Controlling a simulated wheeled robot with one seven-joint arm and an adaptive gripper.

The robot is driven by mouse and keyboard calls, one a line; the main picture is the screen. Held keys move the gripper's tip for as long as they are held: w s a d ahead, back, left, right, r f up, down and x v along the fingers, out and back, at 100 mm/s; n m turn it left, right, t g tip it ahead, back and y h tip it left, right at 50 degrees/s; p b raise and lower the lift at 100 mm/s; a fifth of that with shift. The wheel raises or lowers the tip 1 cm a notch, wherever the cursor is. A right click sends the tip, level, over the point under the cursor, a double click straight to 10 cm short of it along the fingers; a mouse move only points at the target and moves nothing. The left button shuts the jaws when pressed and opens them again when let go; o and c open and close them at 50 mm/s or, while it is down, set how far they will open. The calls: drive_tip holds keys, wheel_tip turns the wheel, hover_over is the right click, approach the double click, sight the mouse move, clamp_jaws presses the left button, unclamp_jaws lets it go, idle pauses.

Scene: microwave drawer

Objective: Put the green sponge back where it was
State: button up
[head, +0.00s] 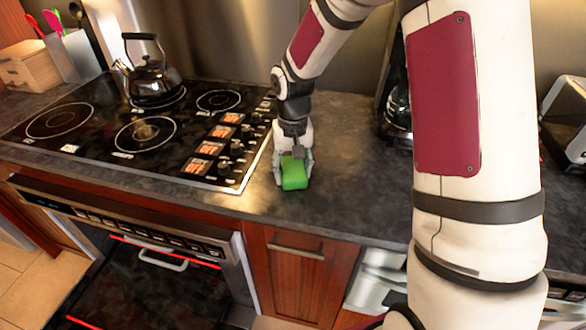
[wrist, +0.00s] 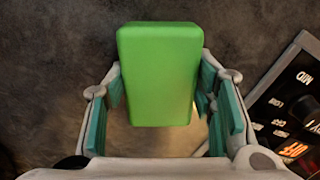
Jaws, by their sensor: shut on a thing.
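The green sponge (head: 294,173) is a bright green block at the dark countertop (head: 340,190), just right of the cooktop's edge. My gripper (head: 293,178) is shut on it, with a finger on each side. In the wrist view the sponge (wrist: 160,75) sits between the teal finger pads of my gripper (wrist: 163,105). The dark counter surface shows behind it. I cannot tell whether the sponge touches the counter or is held slightly above it.
The black cooktop (head: 185,125) with knobs lies to the left, with a kettle (head: 150,80) on it. A coffee maker (head: 396,112) stands at the back right and a toaster (head: 570,115) at the far right. An open microwave drawer (head: 155,285) is below the cooktop. Counter right of the sponge is clear.

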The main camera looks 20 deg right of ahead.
sight(293, 168)
drive_tip(key=shift+f, duration=0.1)
drive_tip(key=o, duration=1.2)
wheel_tip(293, 168, up, 11)
drive_tip(key=s+r+n+t, duration=0.1)
drive_tip(key=s+r+t, duration=0.1)
drive_tip(key=s+r, duration=0.95)
drive_tip(key=shift+s+d+f+n+t, duration=0.15)
drive_tip(key=shift+s+t, duration=0.3)
drive_tip(key=shift+s, duration=1.95)
drive_tip(key=shift+s+a+n+t, duration=0.1)
drive_tip(key=shift+s+n+t, duration=0.25)
drive_tip(key=shift+s, duration=2.05)
drive_tip(key=shift+s+d+f+n+t, duration=0.1)
drive_tip(key=shift+s+t, duration=0.4)
drive_tip(key=shift+s, duration=1.9)
